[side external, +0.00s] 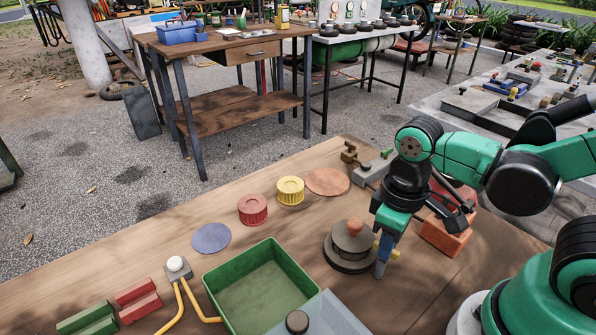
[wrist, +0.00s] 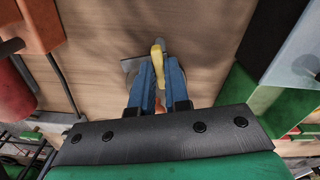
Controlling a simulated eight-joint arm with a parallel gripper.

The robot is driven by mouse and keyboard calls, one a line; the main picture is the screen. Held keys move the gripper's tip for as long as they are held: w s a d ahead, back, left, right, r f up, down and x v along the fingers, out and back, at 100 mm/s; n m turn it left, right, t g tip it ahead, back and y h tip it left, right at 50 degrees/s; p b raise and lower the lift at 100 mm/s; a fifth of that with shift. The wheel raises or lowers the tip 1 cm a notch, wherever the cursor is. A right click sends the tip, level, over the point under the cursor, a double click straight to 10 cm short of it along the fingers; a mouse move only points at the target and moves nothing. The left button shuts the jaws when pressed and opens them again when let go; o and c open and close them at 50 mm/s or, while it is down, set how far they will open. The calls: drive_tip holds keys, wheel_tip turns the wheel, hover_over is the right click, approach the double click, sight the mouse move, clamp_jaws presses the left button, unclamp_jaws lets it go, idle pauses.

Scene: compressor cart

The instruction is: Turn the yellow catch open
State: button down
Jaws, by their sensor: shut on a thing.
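The yellow catch (wrist: 157,52) shows between and just beyond my blue fingertips in the wrist view, with a grey plate (wrist: 129,65) partly visible beside it. In the side view, a bit of the yellow catch (side external: 395,254) shows beside my fingers; the rest is hidden. My gripper (side external: 380,268) points down at the wooden bench, right of a dark round base with a reddish-brown knob (side external: 352,242). In the wrist view, my gripper (wrist: 157,75) is closed on the catch. The catch's exact angle is hard to tell.
A green tray (side external: 262,285), a red cap (side external: 253,209), a yellow cap (side external: 290,190) and flat discs lie to the left. Orange-red blocks (side external: 445,236) stand close on the right of my gripper. A grey fixture (side external: 372,170) is behind. Bare wood lies in front.

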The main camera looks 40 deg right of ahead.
drive_tip(key=shift+m, duration=1.4)
drive_tip(key=c, duration=0.9)
unclamp_jaws()
drive_tip(key=shift+o, duration=0.2)
drive_tip(key=shift+r, duration=2.8)
